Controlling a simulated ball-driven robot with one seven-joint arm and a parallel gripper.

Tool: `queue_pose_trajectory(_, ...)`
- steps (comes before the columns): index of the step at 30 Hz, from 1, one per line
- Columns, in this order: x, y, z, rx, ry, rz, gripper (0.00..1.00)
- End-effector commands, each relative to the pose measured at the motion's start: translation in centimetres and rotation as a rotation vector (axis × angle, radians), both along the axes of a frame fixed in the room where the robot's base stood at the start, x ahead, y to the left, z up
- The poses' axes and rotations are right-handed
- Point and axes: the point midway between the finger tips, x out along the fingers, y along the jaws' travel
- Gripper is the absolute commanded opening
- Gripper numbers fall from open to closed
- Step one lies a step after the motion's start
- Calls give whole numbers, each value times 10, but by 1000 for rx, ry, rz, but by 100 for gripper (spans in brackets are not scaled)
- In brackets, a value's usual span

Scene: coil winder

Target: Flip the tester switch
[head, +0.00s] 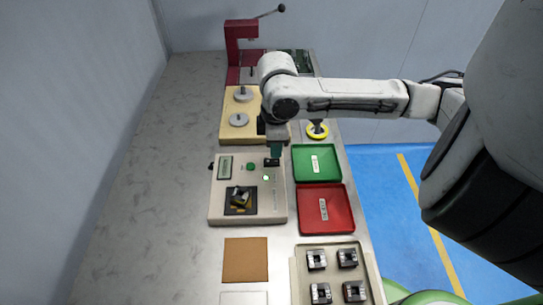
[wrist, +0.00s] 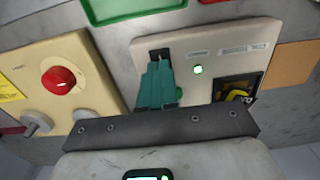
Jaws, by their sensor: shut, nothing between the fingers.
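The tester (head: 220,211) is a beige box in the middle of the bench, with a small display (head: 225,166), a green button (head: 250,167) and a lit pale-green lamp (head: 266,178). Its black switch plate (head: 271,162) is at the far right corner of its top and also shows in the wrist view (wrist: 159,54). A part with yellow on it sits in the tester's black nest (head: 240,208). My gripper (head: 274,151) is shut and empty, its teal fingertips (wrist: 158,66) right at the switch plate. The fingers hide the lever, so I cannot tell its position or whether they touch it.
A green tray (head: 317,178) and a red tray (head: 341,226) lie right of the tester. The yellow winder (wrist: 60,90) with a red knob (wrist: 62,80) stands behind it. A tray of several metal parts (head: 333,262) is at the front. The bench's left side is clear.

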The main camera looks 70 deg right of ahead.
Motion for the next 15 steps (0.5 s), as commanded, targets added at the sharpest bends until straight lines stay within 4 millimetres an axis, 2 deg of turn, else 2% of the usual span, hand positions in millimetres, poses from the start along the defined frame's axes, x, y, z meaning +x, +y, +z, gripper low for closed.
queue_pose_trajectory(1,0,0,7,0,0,0,0)
queue_pose_trajectory(15,0,0,41,0,-1,0,0)
